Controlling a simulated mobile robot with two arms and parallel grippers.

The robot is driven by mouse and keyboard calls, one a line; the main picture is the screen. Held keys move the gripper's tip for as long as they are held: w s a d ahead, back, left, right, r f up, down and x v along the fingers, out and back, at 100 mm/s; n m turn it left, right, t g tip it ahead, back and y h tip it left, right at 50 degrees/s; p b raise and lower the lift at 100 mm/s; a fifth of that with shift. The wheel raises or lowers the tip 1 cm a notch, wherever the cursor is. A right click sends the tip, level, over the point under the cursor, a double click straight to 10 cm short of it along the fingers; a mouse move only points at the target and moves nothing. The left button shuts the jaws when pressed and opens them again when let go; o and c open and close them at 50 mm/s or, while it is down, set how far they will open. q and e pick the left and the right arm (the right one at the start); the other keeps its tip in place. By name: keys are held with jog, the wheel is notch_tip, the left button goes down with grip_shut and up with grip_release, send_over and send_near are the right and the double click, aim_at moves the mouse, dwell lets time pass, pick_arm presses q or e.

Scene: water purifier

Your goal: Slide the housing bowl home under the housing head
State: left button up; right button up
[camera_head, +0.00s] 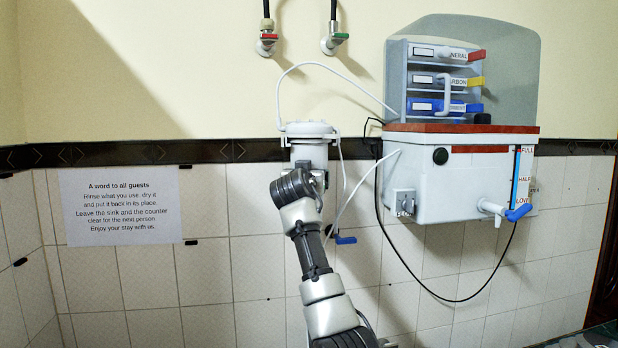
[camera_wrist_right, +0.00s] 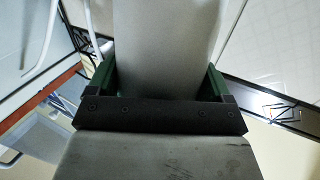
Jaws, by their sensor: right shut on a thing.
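The white housing head (camera_head: 308,130) is on the tiled wall, left of the water tank, with a white hose at its top. A pale cylinder directly under it appears to be the housing bowl (camera_head: 310,153); my arm covers its lower part. Whether a gap is left between bowl and head cannot be told. In the wrist view my right gripper (camera_wrist_right: 160,78) is shut on the pale grey bowl (camera_wrist_right: 165,40), with a green-padded finger on each side. In the head view my wrist hides the fingers. My left gripper is not in view.
The white tank (camera_head: 455,190) with a blue-handled tap (camera_head: 519,212) stands to the right, topped by a rack of filter drawers (camera_head: 444,80). Hoses and a black cable hang between. A small blue-handled valve (camera_head: 345,240) is right of my arm.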

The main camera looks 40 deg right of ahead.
jog(key=o, duration=1.1)
jog(key=shift+r, duration=0.1)
jog(key=shift+s+a, duration=0.1)
jog(key=shift+b+v, duration=3.3)
jog(key=shift+v, duration=2.05)
